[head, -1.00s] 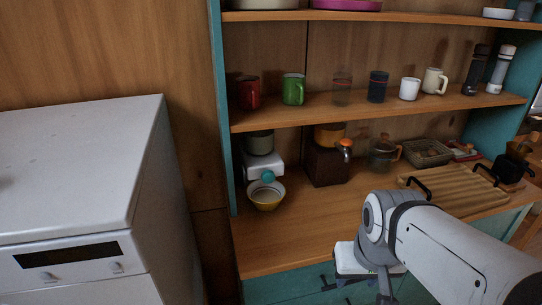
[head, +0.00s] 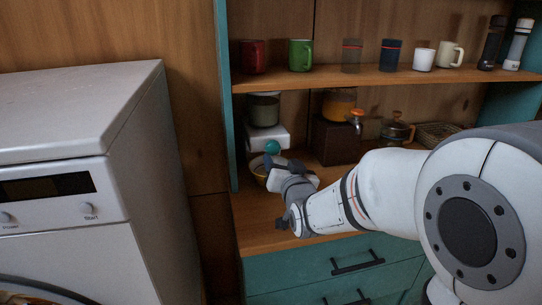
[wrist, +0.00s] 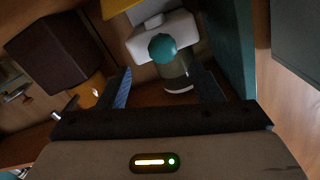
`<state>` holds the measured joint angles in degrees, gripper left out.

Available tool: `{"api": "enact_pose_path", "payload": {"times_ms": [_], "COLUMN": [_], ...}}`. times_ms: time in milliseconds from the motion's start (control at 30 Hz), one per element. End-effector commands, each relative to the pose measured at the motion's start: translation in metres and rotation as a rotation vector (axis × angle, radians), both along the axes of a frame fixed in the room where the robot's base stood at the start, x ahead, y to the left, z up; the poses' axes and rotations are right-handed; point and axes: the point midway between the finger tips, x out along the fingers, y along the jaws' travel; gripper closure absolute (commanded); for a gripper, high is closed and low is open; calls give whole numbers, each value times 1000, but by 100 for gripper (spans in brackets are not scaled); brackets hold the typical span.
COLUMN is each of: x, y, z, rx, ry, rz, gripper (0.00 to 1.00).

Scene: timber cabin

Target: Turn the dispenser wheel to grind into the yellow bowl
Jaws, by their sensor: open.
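The dispenser (head: 264,135) stands at the left end of the counter, with a white body, a grey-green container on top and a round teal wheel (head: 272,147) on its front. The yellow bowl (head: 258,174) sits below the wheel, partly hidden behind my gripper (head: 278,165). In the wrist view, which is turned over, the teal wheel (wrist: 162,47) shows just beyond and between my open, empty fingers (wrist: 163,78). The wheel looks apart from both fingers. Only a yellow edge of the bowl (wrist: 115,7) shows at the top.
A dark brown box dispenser (head: 335,142) with an orange container stands to the right, and a glass teapot (head: 396,131) beyond it. The shelf above (head: 390,76) holds several mugs. A teal side panel (head: 226,100) bounds the left. A white washing machine (head: 80,130) stands farther left.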

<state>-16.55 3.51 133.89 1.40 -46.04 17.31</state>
Motion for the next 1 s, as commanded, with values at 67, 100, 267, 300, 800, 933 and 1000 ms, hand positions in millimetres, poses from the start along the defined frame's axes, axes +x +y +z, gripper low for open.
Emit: {"api": "enact_pose_path", "payload": {"times_ms": [67, 100, 267, 300, 800, 933, 1000], "x": [4, 8, 30, 37, 76, 75, 75], "y": [4, 6, 12, 14, 25, 26, 26], "z": [0, 1, 1, 2, 2, 1, 2], "rx": [10, 12, 14, 14, 13, 13, 13], "ry": [-18, -22, -22, -22, -22, -22, -22], "rz": [4, 4, 5, 5, 7, 7, 7], "gripper": [41, 41, 41, 41, 41, 41, 46]}}
